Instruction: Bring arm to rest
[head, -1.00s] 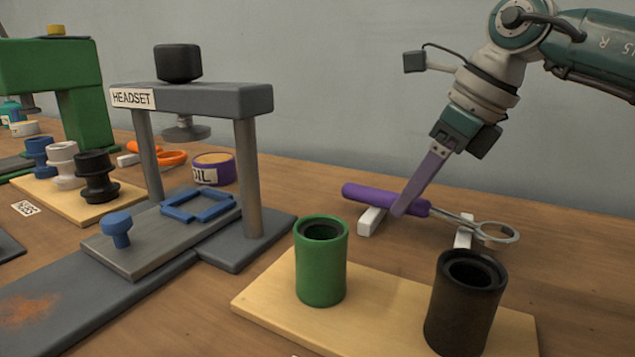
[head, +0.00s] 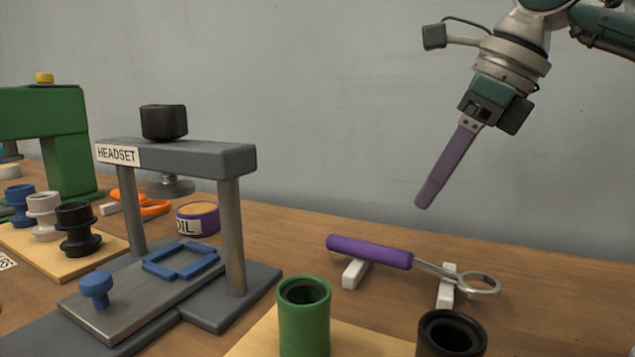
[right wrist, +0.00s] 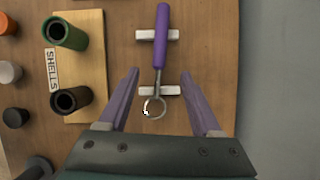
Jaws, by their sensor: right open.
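My right gripper (head: 424,204) is raised in the air above the bench, at the right of the head view. In the right wrist view my right gripper (right wrist: 160,72) has its two purple fingers spread wide with nothing between them. The purple-handled tool (head: 370,251) with a metal ring end lies on two white rests below and apart from the fingers. The tool also shows in the right wrist view (right wrist: 161,40), beyond the fingertips. My left gripper is in neither view.
A green shell (head: 304,318) and a black shell (head: 451,335) stand on a wooden board (head: 365,340) in front of the tool. The grey headset press (head: 200,158) stands left of them, with an oil tin (head: 198,218) behind. The air around the right arm is clear.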

